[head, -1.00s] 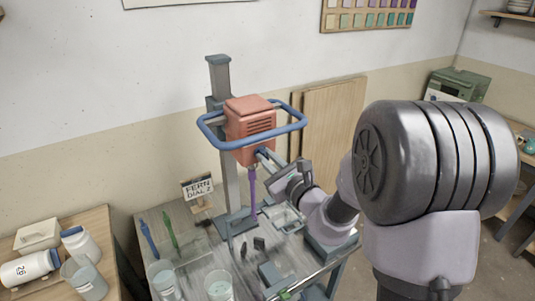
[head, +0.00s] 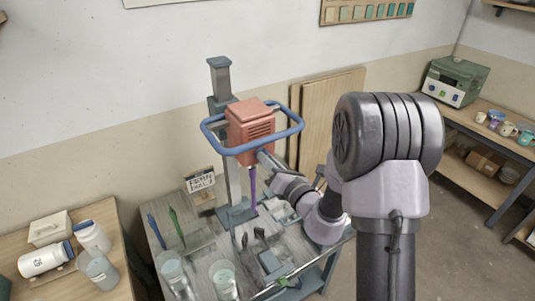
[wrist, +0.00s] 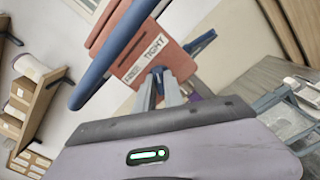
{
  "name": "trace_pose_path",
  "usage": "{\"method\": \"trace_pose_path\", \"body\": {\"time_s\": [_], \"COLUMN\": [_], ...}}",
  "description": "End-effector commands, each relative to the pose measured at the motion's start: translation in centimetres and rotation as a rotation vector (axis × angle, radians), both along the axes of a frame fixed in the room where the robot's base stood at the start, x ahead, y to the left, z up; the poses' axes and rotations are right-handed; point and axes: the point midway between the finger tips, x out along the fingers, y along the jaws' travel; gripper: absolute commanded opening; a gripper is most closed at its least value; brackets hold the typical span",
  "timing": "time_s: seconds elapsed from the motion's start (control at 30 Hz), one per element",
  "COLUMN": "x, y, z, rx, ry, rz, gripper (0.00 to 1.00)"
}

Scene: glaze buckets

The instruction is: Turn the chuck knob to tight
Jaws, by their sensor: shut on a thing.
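The mixer has a red motor housing (head: 250,124) with a blue ring handle (head: 228,150) and a purple shaft (head: 253,190) below. In the wrist view its housing carries a label (wrist: 143,60) reading FREE and TIGHT. The blue chuck knob (wrist: 157,72) sits just under this label, mostly hidden by my fingers. My gripper (wrist: 167,90) is shut on the knob. In the head view my gripper (head: 264,158) reaches the lower right of the housing. I cannot make out the knob's exact angle.
The mixer's grey column (head: 221,80) stands on a work table (head: 205,240) holding tools, cups and a small sign (head: 200,181). A side table with white jars (head: 92,236) is at left. Wooden boards (head: 330,110) lean on the wall behind. Floor shows clear at right.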

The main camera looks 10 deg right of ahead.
Motion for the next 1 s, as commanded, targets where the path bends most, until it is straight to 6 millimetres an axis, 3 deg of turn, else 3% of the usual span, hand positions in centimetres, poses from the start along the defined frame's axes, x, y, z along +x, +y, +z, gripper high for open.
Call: {"method": "trace_pose_path", "body": {"time_s": [0.4, 0.97, 1.0], "x": [0.03, 0.04, 0.04], "y": [-0.04, -0.05, -0.05], "z": [0.1, 0.0, 0.0], "rx": [0.172, 0.2, 0.2], "ry": [0.055, 0.064, 0.064], "rz": [0.001, -0.001, -0.001], "gripper": [0.0, 0.0, 0.15]}}
